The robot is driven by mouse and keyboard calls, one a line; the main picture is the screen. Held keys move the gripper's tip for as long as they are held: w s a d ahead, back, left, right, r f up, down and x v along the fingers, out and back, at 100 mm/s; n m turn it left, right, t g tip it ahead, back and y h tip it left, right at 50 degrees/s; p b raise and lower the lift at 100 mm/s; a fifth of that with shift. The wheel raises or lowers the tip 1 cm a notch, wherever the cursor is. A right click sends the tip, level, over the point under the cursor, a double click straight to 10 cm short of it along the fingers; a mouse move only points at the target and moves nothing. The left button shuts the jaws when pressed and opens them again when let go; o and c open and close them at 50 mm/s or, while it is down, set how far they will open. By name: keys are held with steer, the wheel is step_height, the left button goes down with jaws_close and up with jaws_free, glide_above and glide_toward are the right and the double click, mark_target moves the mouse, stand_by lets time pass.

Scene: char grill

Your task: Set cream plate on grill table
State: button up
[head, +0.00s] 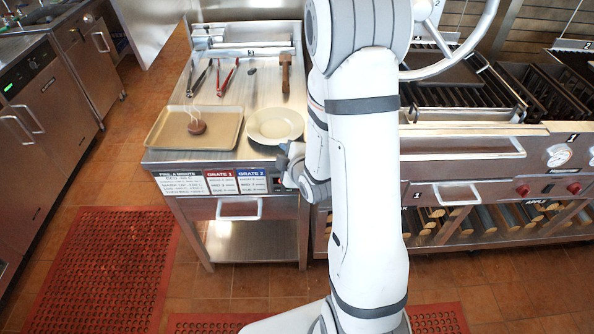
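The cream plate (275,125) appears flat at the front right of the steel grill table (262,88), just right of the tan tray. I cannot tell whether it rests fully on the top. My gripper (287,158) is at the table's front right corner, close to the plate's near right rim. Its fingers are small and partly hidden by my wrist, so I cannot tell whether they are open, shut or touching the plate.
Behind lie black tongs (200,78), red-handled tongs (228,77) and a wooden-handled tool (285,73). A grill (460,165) stands to the right. Red mats (100,270) lie on the floor.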

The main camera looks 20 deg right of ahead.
steer(key=s+a+r+m+g, duration=0.1)
steer(key=s+r+m+g, duration=0.4)
steer(key=s, duration=0.7)
steer(key=s+a+r+m+g+h, duration=0.1)
steer(key=s+r+m+g, duration=0.3)
steer(key=s+r+m, duration=0.5)
steer(key=s+r, duration=0.3)
steer(key=shift+s+a+m+g+h, duration=0.2)
steer(key=shift+a+m+g+h, duration=0.1)
steer(key=shift+g, duration=0.1)
steer(key=shift+f, duration=0.15)
